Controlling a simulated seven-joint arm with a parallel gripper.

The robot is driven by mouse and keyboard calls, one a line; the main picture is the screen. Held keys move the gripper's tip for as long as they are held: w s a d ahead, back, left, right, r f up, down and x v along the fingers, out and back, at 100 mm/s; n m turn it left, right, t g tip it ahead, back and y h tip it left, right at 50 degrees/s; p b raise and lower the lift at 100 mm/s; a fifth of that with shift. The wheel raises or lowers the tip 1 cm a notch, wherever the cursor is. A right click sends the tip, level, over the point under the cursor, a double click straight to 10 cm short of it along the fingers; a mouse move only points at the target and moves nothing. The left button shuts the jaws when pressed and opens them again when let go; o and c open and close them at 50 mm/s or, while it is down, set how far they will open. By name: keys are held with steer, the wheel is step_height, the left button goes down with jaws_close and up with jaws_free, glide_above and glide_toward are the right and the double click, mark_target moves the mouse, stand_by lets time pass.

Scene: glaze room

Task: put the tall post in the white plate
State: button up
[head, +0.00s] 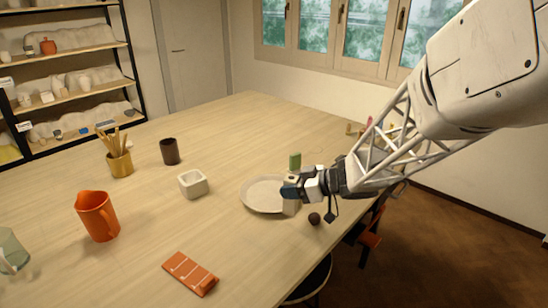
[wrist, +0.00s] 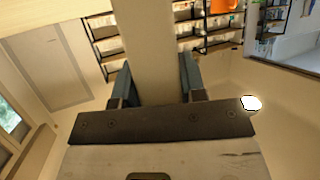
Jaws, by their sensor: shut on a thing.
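My gripper (head: 291,190) is over the right edge of the round white plate (head: 249,204). It is shut on a pale, square-sided post (head: 291,208), which hangs upright below the fingers in the head view. In the wrist view the beige post (wrist: 148,45) runs between the two blue-grey fingers (wrist: 158,85). Its lower end shows at the plate's right rim. I cannot tell whether it touches the plate. The gripper hides the post's upper part and some of the plate's right side.
A green block-like thing (head: 295,160) shows just behind my gripper, its lower part hidden. A dark ball (head: 314,218) lies right of the plate, near the table edge. A white square bowl (head: 193,184), brown cup (head: 170,151) and orange jug (head: 97,216) stand left.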

steer(key=w+a, duration=0.1)
steer(key=w, duration=0.9)
steer(key=shift+a+f, duration=0.35)
steer(key=shift+f, duration=0.1)
steer(key=shift+w+a+f, duration=0.1)
steer(key=shift+w+f, duration=0.1)
steer(key=shift+f, duration=0.7)
steer(key=shift+w+f, duration=0.15)
steer(key=shift+f, duration=0.75)
steer(key=shift+f, duration=0.15)
steer(key=o, duration=1)
steer(key=shift+o, duration=0.2)
